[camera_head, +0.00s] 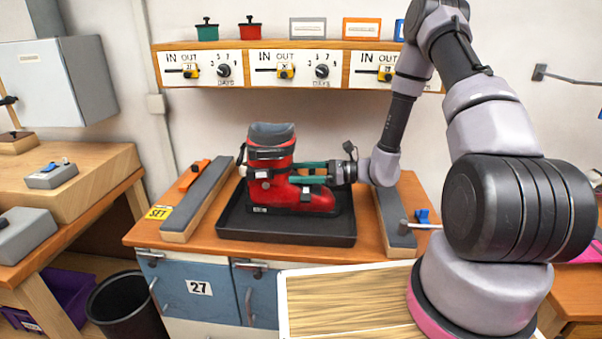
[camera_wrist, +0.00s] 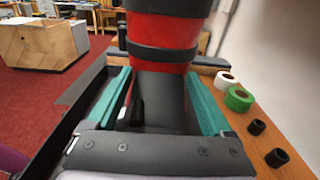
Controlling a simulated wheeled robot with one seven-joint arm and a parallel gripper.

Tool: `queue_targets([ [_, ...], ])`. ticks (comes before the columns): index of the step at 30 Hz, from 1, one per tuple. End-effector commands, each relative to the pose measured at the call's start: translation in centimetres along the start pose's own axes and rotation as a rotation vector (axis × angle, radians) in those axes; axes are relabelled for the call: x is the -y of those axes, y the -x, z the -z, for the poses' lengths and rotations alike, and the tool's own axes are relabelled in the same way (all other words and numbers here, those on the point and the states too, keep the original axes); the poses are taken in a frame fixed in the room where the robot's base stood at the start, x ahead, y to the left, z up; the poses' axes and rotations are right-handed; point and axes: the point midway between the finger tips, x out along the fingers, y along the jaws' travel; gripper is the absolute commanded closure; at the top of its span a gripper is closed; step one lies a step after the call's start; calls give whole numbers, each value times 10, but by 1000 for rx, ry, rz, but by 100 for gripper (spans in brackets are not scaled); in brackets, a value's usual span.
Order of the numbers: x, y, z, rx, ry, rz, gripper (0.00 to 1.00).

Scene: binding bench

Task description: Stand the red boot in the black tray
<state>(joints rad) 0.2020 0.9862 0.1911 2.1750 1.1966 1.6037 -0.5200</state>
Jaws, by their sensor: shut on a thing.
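The red boot (camera_head: 285,190) is upright over the black tray (camera_head: 290,236), its toe pointing right. Its sole appears to be at the tray floor, but I cannot tell if it is fully resting. My gripper (camera_head: 308,172) reaches in from the right and is shut on the boot, with teal fingers around its front. In the wrist view, the fingers lie on both sides of the boot (camera_wrist: 160,45), and its lower part is partly hidden by my gripper.
Long grey-topped rails flank the tray, one at the left (camera_head: 203,196) and one at the right (camera_head: 394,220). An orange-handled tool (camera_head: 194,176) lies by the left rail. Tape rolls (camera_wrist: 238,98) and small black cylinders (camera_wrist: 276,157) stand on the bench. A shelf with dials (camera_head: 300,45) hangs above.

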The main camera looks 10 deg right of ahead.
Motion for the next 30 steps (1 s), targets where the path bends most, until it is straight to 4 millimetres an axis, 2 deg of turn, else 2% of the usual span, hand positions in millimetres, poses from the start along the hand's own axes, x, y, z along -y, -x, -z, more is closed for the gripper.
queue_targets([
  [8, 0, -1, 2, 3, -1, 0, 100],
  [9, 0, 0, 2, 0, -1, 0, 0],
  [18, 0, 0, -1, 0, 0, 0, 0],
  [20, 0, 6, 0, 0, -1, 2, 0],
  [23, 1, 21, 0, 0, -2, 4, 0],
  [30, 1, 74, 0, 0, -1, 5, 0],
])
